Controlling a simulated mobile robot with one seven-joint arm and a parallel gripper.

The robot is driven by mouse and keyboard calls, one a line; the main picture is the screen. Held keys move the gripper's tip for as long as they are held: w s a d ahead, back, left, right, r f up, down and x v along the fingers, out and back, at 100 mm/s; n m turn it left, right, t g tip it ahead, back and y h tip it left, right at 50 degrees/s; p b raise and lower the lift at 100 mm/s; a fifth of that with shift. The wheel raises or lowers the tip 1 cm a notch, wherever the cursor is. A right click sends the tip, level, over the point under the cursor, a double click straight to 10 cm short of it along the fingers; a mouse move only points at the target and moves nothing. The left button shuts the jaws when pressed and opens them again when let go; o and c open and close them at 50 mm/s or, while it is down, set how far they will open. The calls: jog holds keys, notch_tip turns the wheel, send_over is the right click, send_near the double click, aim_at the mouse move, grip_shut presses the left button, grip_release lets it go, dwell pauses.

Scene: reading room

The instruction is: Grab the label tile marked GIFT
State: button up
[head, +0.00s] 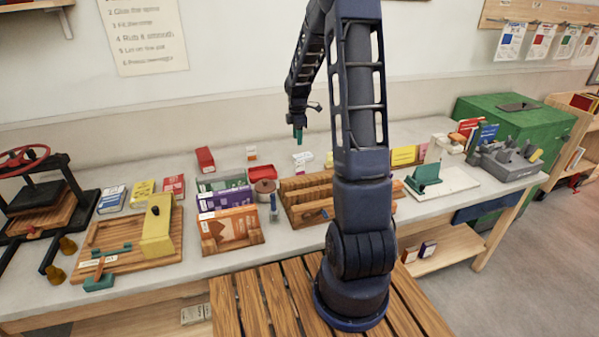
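My gripper (298,134) hangs above the back part of the long grey table (340,140), with its teal tip pointing down. It is small in the head view, and I cannot tell whether its fingers are apart. Just below it is a small white tile-like piece (302,157) with marks too small to read. Another small white piece (251,152) with dark marks stands farther left near the wall. I cannot read GIFT on either one, so I cannot tell which is the label tile. My arm hides part of the table's middle.
A red box (205,159) is at the back. A wooden jig (130,240) and a press (35,190) stand at left.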

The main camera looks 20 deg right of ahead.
notch_tip(320, 180, down, 4)
jog(key=w+n, duration=0.1)
jog(key=w, duration=0.1)
send_over(300, 162)
jog(key=f, duration=0.3)
jog(key=a+f, duration=0.1)
jog(key=shift+w+f, duration=0.25)
jog(key=shift+f, duration=0.1)
jog(key=shift+s+d+f, duration=0.1)
jog(key=shift+d+f, duration=0.15)
jog(key=shift+f, duration=1.15)
jog(key=shift+s+d+f, duration=0.1)
jog(key=shift+d+f, duration=0.1)
jog(key=shift+f, duration=1.2)
jog(key=shift+c, duration=0.4)
grip_shut()
